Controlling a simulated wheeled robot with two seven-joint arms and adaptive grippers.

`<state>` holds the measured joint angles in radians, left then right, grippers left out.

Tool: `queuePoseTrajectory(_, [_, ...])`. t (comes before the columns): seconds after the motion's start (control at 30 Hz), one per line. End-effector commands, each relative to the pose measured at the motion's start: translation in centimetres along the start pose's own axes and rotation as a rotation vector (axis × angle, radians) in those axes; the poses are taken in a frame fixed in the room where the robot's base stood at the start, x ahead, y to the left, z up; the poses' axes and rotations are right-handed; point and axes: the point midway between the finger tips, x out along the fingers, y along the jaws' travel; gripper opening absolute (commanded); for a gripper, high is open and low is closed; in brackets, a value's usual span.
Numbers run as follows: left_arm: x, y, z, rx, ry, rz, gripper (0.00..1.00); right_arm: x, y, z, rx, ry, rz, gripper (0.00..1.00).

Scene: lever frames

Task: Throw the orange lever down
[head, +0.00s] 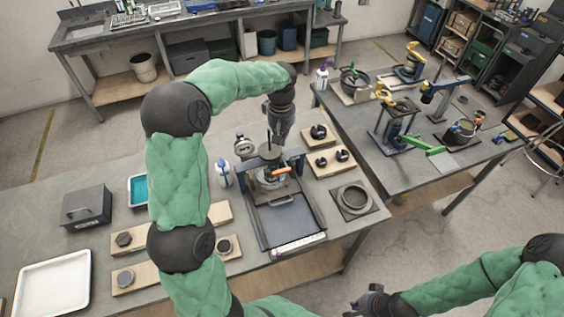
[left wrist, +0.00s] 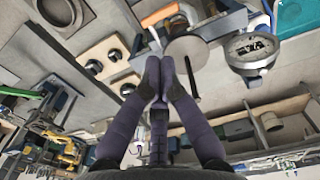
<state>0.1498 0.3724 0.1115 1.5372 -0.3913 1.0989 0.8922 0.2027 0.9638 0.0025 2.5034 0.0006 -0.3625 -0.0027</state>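The orange lever (head: 281,171) is a short orange handle on a small press (head: 268,172) at the back of a black tray on the near bench. In the left wrist view the orange handle (left wrist: 160,15) lies at the top, with a pale shaft running from it toward a round metal disc (left wrist: 187,53). My left gripper (head: 278,138) is behind the press, apart from the handle. In the left wrist view its fingertips (left wrist: 160,68) are together with nothing visible between them, beside the disc. My right gripper (head: 352,306) is low at the front, away from the bench; its fingers are unclear.
Wooden boards with dark knobs (head: 332,159) and a square plate with a ring (head: 354,199) lie right. The black tray (head: 288,219) is in front. A second bench (head: 440,175) holds other lever devices, one green.

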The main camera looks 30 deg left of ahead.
Motion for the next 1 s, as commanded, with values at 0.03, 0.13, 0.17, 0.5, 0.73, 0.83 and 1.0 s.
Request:
queuePoseTrajectory(0.03, [0.1, 0.0, 0.0, 0.000, 0.000, 0.000, 0.00, 0.0, 0.0, 0.0, 0.000, -0.001, 0.000, 0.00])
queuePoseTrajectory(0.13, [0.1, 0.0, 0.0, 0.001, 0.000, 0.000, 0.00, 0.0, 0.0, 0.0, 0.000, 0.000, 0.000, 0.00])
queuePoseTrajectory(0.17, [0.1, 0.0, 0.0, 0.001, -0.001, 0.000, 0.00, 0.0, 0.0, 0.0, 0.000, -0.001, 0.000, 0.00])
queuePoseTrajectory(0.5, [4.2, -0.1, 0.1, 0.003, -0.004, -0.004, 0.00, -0.2, -0.1, 0.0, 0.000, 0.000, 0.000, 0.00])
queuePoseTrajectory(0.73, [8.4, -0.1, 0.1, 0.002, -0.003, -0.002, 0.00, -0.4, -0.1, 0.0, 0.000, 0.000, 0.000, 0.00])
queuePoseTrajectory(0.83, [10.2, 0.0, 0.1, 0.002, -0.003, -0.001, 0.00, -0.5, -0.2, 0.0, 0.000, 0.000, 0.000, 0.00])
queuePoseTrajectory(1.0, [12.5, 0.0, 0.1, 0.002, -0.003, -0.001, 0.00, -0.8, -0.3, 0.0, 0.000, 0.000, 0.000, 0.00])
